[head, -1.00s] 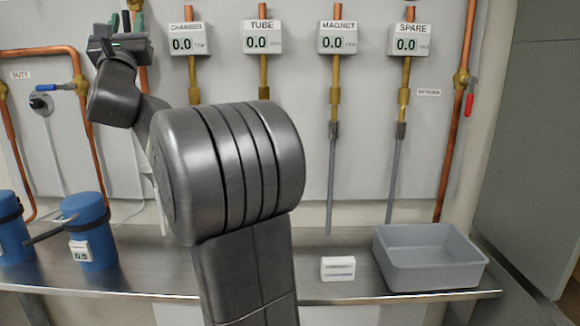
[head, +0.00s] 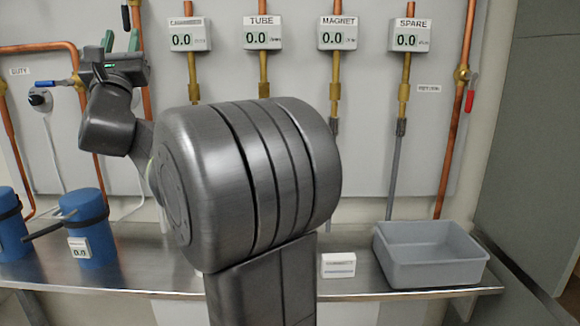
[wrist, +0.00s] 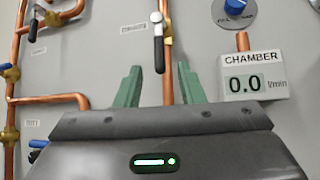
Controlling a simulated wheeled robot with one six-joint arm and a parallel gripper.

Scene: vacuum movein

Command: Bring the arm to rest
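My gripper (head: 121,40) is raised at the upper left of the head view, in front of the wall panel and left of the CHAMBER meter (head: 187,36). In the wrist view its two green fingers (wrist: 156,86) stand apart with nothing held between them. A black-handled valve (wrist: 158,45) on a copper pipe shows behind the gap between the fingers; I cannot tell how far behind. My arm bends through the middle of the head view and hides part of the panel and bench.
A steel bench (head: 150,268) runs below the panel. Blue cylinders (head: 88,228) stand at its left, one with a small display. A grey bin (head: 430,262) and a small white box (head: 338,265) sit at the right. Copper pipes (head: 455,130) and several meters line the wall.

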